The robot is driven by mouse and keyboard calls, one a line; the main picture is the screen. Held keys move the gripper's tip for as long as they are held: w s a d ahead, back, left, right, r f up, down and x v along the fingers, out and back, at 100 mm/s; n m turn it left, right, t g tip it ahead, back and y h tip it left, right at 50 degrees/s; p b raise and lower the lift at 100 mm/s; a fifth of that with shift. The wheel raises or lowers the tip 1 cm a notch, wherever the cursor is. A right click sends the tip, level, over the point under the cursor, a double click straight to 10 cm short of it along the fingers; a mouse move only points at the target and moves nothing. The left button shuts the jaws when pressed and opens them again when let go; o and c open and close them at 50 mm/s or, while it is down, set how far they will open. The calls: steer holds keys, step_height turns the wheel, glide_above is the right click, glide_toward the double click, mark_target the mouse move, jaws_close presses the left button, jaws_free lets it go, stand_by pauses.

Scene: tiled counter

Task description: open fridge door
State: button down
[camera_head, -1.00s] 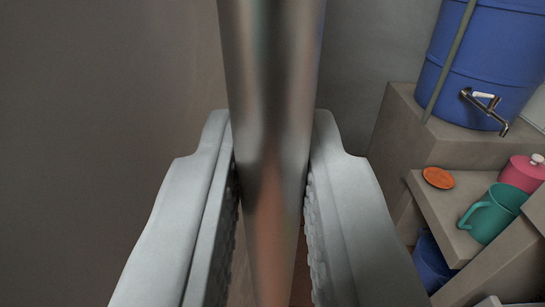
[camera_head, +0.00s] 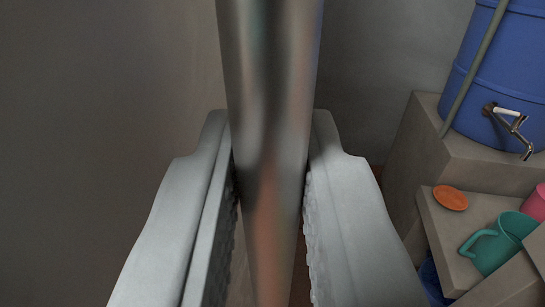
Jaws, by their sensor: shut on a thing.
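A shiny metal bar (camera_head: 271,70), which looks like the fridge door's handle, runs from the top to the bottom of the view. My gripper (camera_head: 271,150) is shut on it, with one pale grey finger on each side. A plain grey-brown surface (camera_head: 100,110) fills the left side and looks like the fridge door. Its edges are out of view, so I cannot tell how far it is open.
At the right, a blue barrel (camera_head: 500,70) with a metal tap (camera_head: 510,120) stands on a concrete block (camera_head: 450,150). Below it, a ledge (camera_head: 440,215) holds an orange dish (camera_head: 450,198), a green mug (camera_head: 497,245) and a pink pot (camera_head: 537,203).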

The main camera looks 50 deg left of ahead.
steer(key=c, duration=1.4)
jaws_free()
steer(key=shift+c, duration=0.2)
steer(key=v, duration=1.7)
steer(key=shift+d, duration=0.15)
steer(key=shift+o, duration=0.2)
steer(key=shift+s, duration=0.15)
